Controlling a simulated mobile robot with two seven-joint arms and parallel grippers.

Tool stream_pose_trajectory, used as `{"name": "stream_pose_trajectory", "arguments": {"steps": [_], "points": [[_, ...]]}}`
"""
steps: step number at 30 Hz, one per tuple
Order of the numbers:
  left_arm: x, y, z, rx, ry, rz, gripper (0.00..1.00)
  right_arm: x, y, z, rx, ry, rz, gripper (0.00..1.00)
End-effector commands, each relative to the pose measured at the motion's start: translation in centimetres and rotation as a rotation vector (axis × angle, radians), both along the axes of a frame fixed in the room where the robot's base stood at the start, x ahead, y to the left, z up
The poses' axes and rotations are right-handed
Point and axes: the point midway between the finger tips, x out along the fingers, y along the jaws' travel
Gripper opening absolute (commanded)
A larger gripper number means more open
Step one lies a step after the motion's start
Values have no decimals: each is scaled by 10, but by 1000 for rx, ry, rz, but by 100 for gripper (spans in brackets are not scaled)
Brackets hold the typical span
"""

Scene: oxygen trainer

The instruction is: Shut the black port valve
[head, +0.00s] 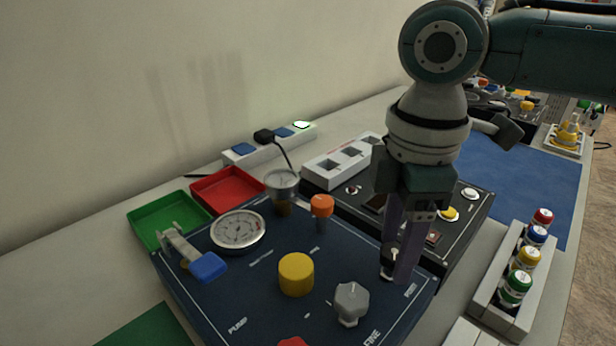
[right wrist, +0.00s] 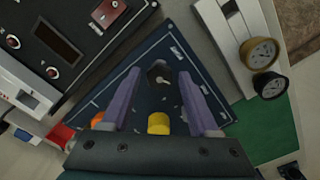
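The black port valve (head: 389,257) is a small round knob with a white mark, at the right corner of the dark blue trainer panel (head: 250,290), close to the printed PORT label. My right gripper (head: 396,266) points down over it, and its purple fingers partly hide the knob in the head view. In the right wrist view the black knob (right wrist: 160,73) lies between the two spread fingertips (right wrist: 160,78), with gaps visible at both sides. The right gripper is open. I cannot tell how far the fingertips are above the panel. My left gripper is not in view.
Close by on the panel stand a grey knob (head: 351,303), a yellow knob (head: 296,274) and an orange knob (head: 322,206). A dial gauge (head: 237,231) and a blue-handled lever (head: 208,267) sit left. A black panel (head: 465,235) adjoins behind. A rack (head: 497,290) of coloured bottles stands right.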

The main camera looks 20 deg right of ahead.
Motion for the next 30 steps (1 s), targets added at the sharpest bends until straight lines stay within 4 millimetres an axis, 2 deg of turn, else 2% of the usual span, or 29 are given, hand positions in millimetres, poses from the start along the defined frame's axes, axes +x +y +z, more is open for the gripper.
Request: {"name": "stream_pose_trajectory", "arguments": {"steps": [2,15,23,30], "points": [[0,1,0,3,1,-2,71,0,0,0,0,0,0,51],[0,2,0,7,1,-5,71,0,0,0,1,0,0,1],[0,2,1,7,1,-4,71,0,0,1,1,1,-2,0],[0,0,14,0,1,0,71,0,1,4,3,2,-58,0]]}}
